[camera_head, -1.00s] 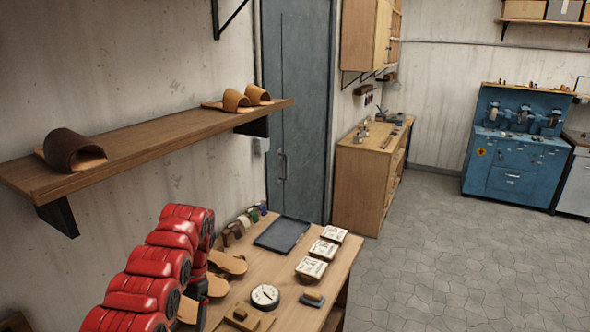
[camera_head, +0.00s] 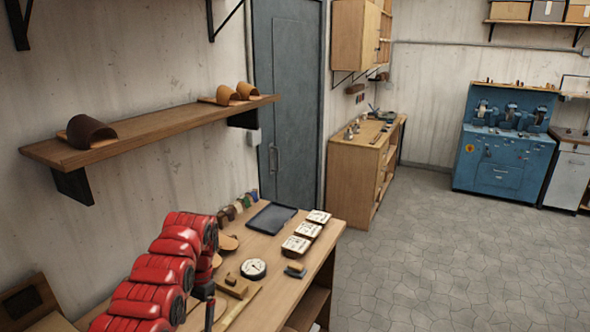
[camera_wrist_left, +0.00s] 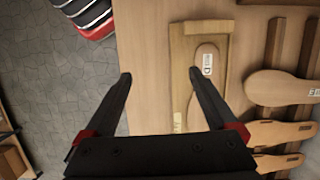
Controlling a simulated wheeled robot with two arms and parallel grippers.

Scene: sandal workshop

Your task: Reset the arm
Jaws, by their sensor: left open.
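My red left arm (camera_head: 160,275) comes in from the lower left, bent over the left side of the workbench (camera_head: 325,235). More wooden sole shapes (camera_wrist_left: 282,88) lie to the right in that view. My right gripper is not in view.
The bench holds a dark tray (camera_head: 272,217), white square dials, a round dial (camera_head: 253,268) and small blocks. A wall shelf (camera_head: 150,135) with brown sandals hangs above. A wooden cabinet (camera_head: 350,180) and blue machine (camera_head: 500,175) stand farther back. Open grey floor (camera_head: 430,260) lies right.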

